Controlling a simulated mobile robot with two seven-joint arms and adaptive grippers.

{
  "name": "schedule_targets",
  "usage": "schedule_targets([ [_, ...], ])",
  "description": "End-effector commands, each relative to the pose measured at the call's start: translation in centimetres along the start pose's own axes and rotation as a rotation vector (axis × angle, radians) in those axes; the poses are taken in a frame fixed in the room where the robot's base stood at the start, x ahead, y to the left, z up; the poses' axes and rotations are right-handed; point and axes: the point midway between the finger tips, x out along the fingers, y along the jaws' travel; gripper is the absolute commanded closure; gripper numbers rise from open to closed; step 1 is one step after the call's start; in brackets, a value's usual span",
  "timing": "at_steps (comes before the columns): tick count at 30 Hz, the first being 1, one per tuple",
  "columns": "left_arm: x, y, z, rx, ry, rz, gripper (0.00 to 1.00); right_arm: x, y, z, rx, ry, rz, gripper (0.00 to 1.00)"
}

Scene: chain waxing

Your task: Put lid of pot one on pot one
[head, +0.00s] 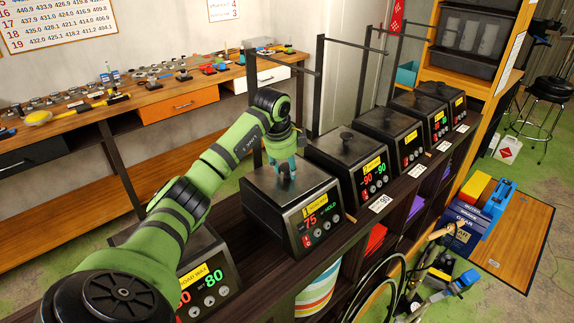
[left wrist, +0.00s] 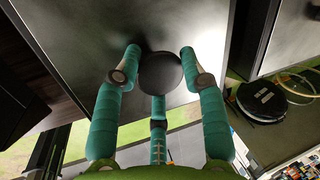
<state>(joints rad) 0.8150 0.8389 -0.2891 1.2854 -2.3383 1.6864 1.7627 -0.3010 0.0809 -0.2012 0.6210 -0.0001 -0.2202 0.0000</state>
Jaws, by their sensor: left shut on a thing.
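A row of black box-shaped wax pots stands on a dark shelf. In the left wrist view the lid's dark surface (left wrist: 95,40) fills the area behind the knob. No pot shows a readable number one. My right gripper is not in view.
The nearest pot (head: 207,287) is partly behind my left arm. A neighbouring pot (head: 362,180) with its own knob stands close to the right. Dark upright posts (head: 320,80) rise behind the row. A workbench with tools (head: 180,83) runs along the wall.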

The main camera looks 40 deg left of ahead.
Motion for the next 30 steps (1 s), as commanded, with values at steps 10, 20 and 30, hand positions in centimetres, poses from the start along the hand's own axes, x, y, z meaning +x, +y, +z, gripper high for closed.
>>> schedule_targets([
  [10, 0.0, 0.0, 0.0, 0.000, 0.000, 0.001, 0.46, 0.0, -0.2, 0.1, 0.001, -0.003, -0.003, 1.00],
  [20, 0.1, 0.1, 0.0, 0.000, 0.000, 0.003, 0.31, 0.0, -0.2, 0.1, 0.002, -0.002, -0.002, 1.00],
  [30, -3.9, -0.1, 0.1, 0.001, -0.003, -0.005, 0.31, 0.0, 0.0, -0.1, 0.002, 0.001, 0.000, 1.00],
])
